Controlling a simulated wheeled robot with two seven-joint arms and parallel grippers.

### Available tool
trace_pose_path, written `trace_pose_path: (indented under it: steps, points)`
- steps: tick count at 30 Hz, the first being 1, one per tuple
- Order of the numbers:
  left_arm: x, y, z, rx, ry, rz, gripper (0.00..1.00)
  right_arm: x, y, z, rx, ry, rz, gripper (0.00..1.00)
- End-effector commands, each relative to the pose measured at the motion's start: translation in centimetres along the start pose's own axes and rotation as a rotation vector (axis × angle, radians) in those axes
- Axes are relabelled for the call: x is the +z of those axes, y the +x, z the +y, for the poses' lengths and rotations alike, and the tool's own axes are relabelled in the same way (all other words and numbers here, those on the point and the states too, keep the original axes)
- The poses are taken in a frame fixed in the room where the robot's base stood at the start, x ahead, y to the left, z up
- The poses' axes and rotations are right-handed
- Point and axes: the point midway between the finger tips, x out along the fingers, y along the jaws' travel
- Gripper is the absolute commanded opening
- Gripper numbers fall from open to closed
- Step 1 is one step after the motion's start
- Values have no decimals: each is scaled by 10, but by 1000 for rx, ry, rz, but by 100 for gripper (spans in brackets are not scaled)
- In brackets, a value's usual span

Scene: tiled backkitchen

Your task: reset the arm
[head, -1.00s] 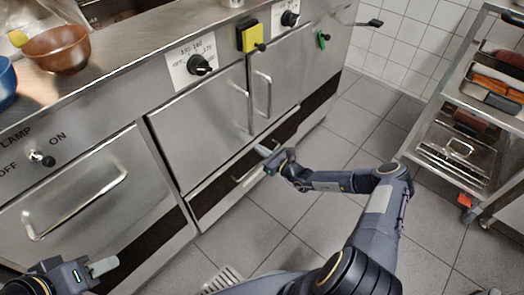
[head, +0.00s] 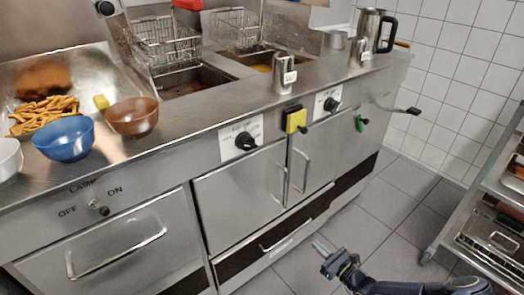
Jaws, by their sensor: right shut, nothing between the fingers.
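My right gripper (head: 325,247) shows at the bottom centre-right of the head view, over the tiled floor in front of the steel fryer unit. It points up and left, with its fingers together and nothing between them. It looks apart from the lower drawer handle (head: 290,236), which lies to its left. My right arm (head: 415,286) runs from it along the bottom edge to the right. My left gripper is outside the head view.
A steel counter (head: 215,110) carries a blue bowl (head: 65,139), a brown bowl (head: 134,117), fries (head: 47,110), fryer baskets (head: 165,42) and a kettle (head: 371,30). A tray trolley (head: 470,200) stands at the right. Floor (head: 385,215) between is clear.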

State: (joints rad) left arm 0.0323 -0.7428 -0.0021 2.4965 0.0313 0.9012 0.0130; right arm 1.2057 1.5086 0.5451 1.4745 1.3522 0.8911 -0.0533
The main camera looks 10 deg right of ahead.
Motion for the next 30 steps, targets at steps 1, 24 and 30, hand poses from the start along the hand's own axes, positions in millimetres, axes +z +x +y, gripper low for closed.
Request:
trace_pose_path:
  steps: [1, 24, 30]
  points:
    - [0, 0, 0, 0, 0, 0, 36, 1, 0, 0, 3, -3, 0, 0]
    - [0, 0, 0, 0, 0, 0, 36, 271, -53, 155, 1061, -1237, 170, 0]
    - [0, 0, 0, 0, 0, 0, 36, 318, -112, 190, 1202, -1608, 241, 0]
